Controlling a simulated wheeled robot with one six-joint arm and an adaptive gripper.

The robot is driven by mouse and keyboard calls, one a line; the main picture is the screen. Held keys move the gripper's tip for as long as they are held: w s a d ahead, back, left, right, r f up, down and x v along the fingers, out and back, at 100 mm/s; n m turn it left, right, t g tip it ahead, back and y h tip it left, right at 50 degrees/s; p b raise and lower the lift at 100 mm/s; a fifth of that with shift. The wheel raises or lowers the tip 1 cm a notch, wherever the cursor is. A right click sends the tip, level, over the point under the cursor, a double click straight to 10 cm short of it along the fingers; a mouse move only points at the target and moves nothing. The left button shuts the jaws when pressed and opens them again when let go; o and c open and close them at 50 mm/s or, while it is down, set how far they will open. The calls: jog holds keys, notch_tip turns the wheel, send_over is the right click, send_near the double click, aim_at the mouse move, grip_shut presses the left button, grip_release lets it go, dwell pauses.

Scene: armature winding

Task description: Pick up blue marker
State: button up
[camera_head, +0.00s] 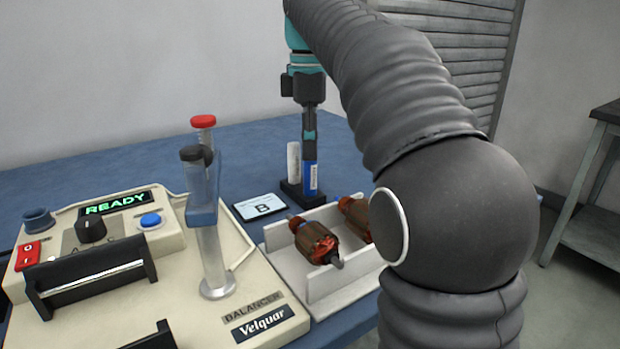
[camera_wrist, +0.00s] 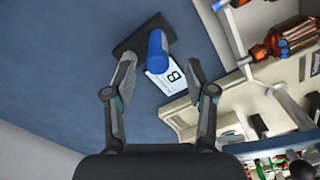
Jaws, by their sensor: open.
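The blue marker (camera_head: 310,176) stands upright in a dark holder (camera_head: 290,188) on the blue table, behind the white tray. In the wrist view the marker (camera_wrist: 157,52) shows from above, its base over the dark holder (camera_wrist: 128,45). My gripper (camera_head: 308,150) points down directly above and around the marker's upper part in the head view. In the wrist view my gripper (camera_wrist: 158,78) is open, with one finger on each side of the marker and visible gaps. Whether a finger touches it lower down cannot be told. A pale upright piece left of the marker is unclear.
A card marked B (camera_head: 261,207) lies beside the holder. A white tray (camera_head: 345,292) with copper-wound armatures (camera_head: 316,243) stands in front. The cream balancer (camera_head: 150,310) with its tall post (camera_head: 203,200) fills the left. The table (camera_head: 262,150) behind is clear.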

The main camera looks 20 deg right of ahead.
aim_at(311, 192)
jog(key=shift+w+d+f+b, duration=0.1)
jog(key=shift+f+b, duration=0.8)
jog(key=shift+f, duration=3.05)
grip_shut()
